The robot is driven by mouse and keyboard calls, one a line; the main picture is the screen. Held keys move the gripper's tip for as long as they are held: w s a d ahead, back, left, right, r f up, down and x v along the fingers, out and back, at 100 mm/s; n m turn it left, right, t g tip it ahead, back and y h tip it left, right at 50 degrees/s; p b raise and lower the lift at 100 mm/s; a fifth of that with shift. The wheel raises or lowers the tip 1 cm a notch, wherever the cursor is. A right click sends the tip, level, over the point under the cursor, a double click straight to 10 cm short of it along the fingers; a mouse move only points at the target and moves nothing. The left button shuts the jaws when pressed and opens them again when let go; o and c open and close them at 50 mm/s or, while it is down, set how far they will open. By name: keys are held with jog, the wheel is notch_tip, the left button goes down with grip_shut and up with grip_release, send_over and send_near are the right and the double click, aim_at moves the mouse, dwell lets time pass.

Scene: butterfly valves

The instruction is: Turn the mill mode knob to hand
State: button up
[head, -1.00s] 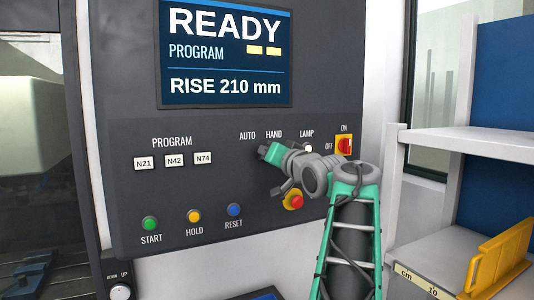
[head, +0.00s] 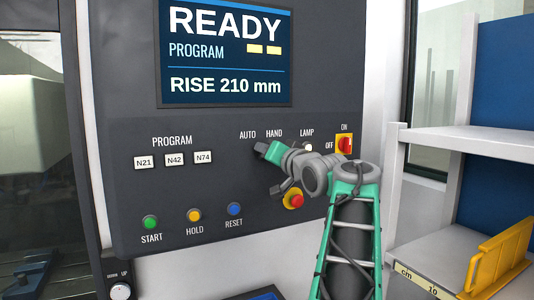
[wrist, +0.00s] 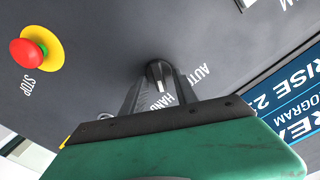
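The mill mode knob is a small dark knob (wrist: 158,74) on the grey control panel, between the AUTO and HAND labels. My gripper (wrist: 158,68) is at the panel with one dark finger on each side of the knob, and the fingertips look closed against it. In the head view my gripper (head: 257,148) reaches in from the right, just below the AUTO and HAND labels. It hides most of the knob there, so I cannot read its pointer clearly. In the wrist view the fingers partly cover the HAND label.
The red STOP button (head: 294,200) sits just below my wrist. The red ON/OFF switch (head: 345,145) and the LAMP button (head: 308,147) are to the right. Green, yellow and blue buttons lie lower left. A white shelf (head: 470,140) stands at right.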

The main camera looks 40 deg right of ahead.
jog(key=shift+s, duration=0.1)
jog(key=b+v, duration=0.2)
jog(key=v, duration=0.5)
jog(key=shift+s+b, duration=0.3)
jog(key=shift+b, duration=0.05)
jog(key=shift+a, duration=0.15)
jog(key=w+a+f+n+g+y, duration=0.2)
jog(key=w+a+f+g, duration=0.1)
jog(key=a+f, duration=0.8)
jog(key=w+a+f+n+g+y, duration=0.2)
jog(key=w+a+f+g, duration=0.15)
jog(key=a+f, duration=0.75)
jog(key=s+a+f+n+g, duration=0.2)
jog(key=s+a+f, duration=0.2)
jog(key=f, duration=0.4)
jog(key=s+a+f+n+g, duration=0.1)
jog(key=s+a+f+g, duration=0.1)
jog(key=s+a+f, duration=0.2)
jog(key=s+a+f+n+g+y, duration=0.1)
jog(key=s+a+f+n+g, duration=0.1)
jog(key=s+f, duration=0.6)
notch_tip(320, 180, down, 4)
jog(key=a+g, duration=0.1)
jog(key=a, duration=0.1)
jog(key=shift+a+n, duration=0.3)
jog(key=shift+a, duration=0.05)
